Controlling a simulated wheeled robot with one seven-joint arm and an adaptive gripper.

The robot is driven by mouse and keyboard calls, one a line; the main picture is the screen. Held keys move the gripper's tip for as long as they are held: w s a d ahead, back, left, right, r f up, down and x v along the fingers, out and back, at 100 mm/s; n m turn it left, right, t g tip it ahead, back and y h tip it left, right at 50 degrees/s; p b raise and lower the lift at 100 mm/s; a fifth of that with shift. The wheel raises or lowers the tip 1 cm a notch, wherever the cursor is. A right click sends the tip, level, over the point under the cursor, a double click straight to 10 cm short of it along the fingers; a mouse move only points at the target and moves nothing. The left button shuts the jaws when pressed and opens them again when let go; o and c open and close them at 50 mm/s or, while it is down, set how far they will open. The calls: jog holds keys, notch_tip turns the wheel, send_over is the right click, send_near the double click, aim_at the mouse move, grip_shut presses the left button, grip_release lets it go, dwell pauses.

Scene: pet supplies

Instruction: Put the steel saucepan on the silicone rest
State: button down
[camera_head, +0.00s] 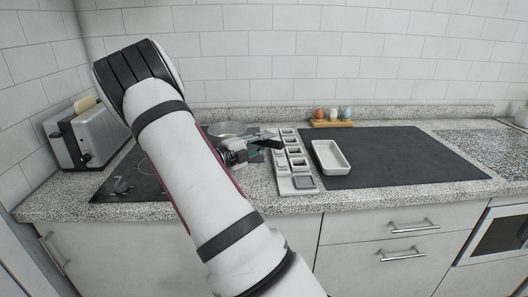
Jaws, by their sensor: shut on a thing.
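The steel saucepan (227,129) is a round, shiny, shallow pan at the back right of the black hob. My arm hides part of it. My gripper (263,144) is at the saucepan's right side, shut on what looks like its dark handle. The fingers are small and partly hidden, so the exact grip is unclear. I cannot surely pick out the silicone rest. A small grey square pad (303,182) lies at the front end of a pale compartmented strip (283,183), right of and nearer than the gripper.
A white rectangular dish (318,147) stands on a large dark mat (400,160), mostly bare. Colored eggs in a wooden holder (332,124) stand behind. A toaster (85,138) is at the left. The black hob (125,182) lies partly under my arm. Tiled walls bound the back and left.

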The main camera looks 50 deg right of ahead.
notch_tip(320, 180, down, 3)
jog(key=shift+r, duration=0.1)
jog(key=c, duration=1.7)
grip_release()
